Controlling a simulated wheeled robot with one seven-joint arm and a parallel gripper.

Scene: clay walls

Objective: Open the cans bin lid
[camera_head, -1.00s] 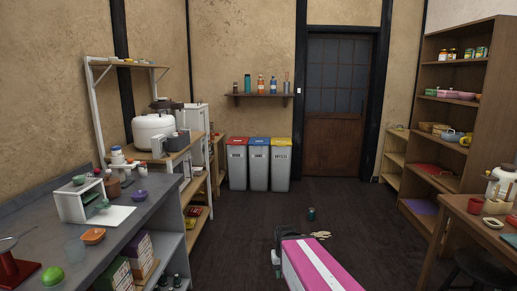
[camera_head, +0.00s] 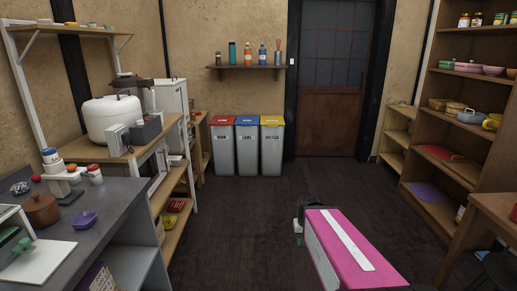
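The cans bin (camera_head: 247,151) is the middle of three grey bins against the far wall. Its label seems to read "CANS". Its blue lid (camera_head: 248,121) is down and looks closed.
Bins with red (camera_head: 221,120) and yellow (camera_head: 272,120) lids flank it closely. A wall shelf (camera_head: 249,68) with bottles hangs above. A shelving unit (camera_head: 184,147) and grey counter (camera_head: 130,196) stand left; a wooden bookcase (camera_head: 421,204) stands right. The dark floor (camera_head: 250,202) between is clear.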

